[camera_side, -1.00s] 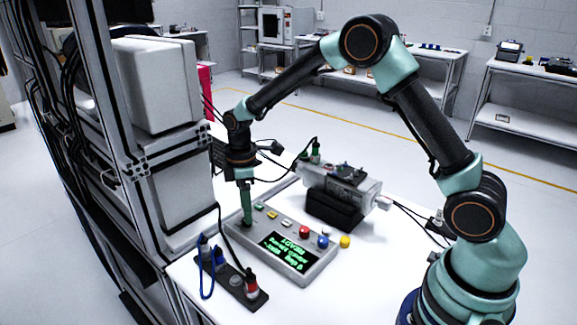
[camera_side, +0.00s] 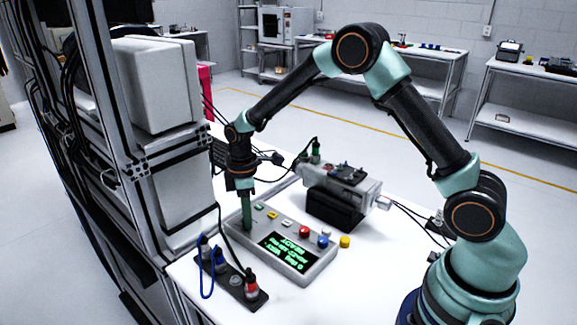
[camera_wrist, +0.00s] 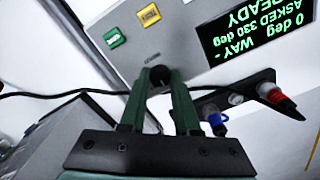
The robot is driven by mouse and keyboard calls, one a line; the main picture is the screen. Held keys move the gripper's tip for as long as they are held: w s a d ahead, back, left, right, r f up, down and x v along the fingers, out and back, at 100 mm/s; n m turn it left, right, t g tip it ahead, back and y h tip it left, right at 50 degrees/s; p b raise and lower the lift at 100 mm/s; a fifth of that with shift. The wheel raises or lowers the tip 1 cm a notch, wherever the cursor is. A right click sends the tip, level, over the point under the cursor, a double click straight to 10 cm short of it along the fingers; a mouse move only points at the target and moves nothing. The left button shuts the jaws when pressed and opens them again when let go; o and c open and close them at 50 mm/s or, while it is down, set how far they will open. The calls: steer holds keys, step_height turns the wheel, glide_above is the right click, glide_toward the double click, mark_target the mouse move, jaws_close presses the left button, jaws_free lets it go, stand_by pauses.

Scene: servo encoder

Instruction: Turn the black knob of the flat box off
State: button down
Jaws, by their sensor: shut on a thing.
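The flat grey box (camera_side: 318,268) lies on the white table, with a green-lettered screen (camera_side: 283,250). In the wrist view the screen (camera_wrist: 243,30) reads READY, ASKED 330 deg, WAY - and 0 deg, upside down. The black knob (camera_wrist: 159,73) is at the box's edge. My gripper (camera_wrist: 160,82) points down with a green finger on each side of the knob, shut on it. In the side view my gripper (camera_side: 247,226) hides the knob at the box's left end.
A green button (camera_wrist: 114,38) and a yellow button (camera_wrist: 148,15) are near the knob. Red (camera_side: 305,231) and blue (camera_side: 323,242) buttons are further right. A black strip with plugs (camera_side: 230,280) lies in front. A motor on a black block (camera_side: 335,208) stands behind.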

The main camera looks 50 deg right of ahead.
steer(key=shift+m, duration=0.4)
steer(key=m, duration=0.3)
steer(key=shift+m, duration=0.3)
steer(key=m, duration=0.4)
steer(key=shift+r, duration=0.1)
steer(key=shift+m, duration=0.3)
steer(key=c, duration=0.6)
jaws_free()
step_height(320, 180, up, 12)
steer(key=shift+r, duration=0.1)
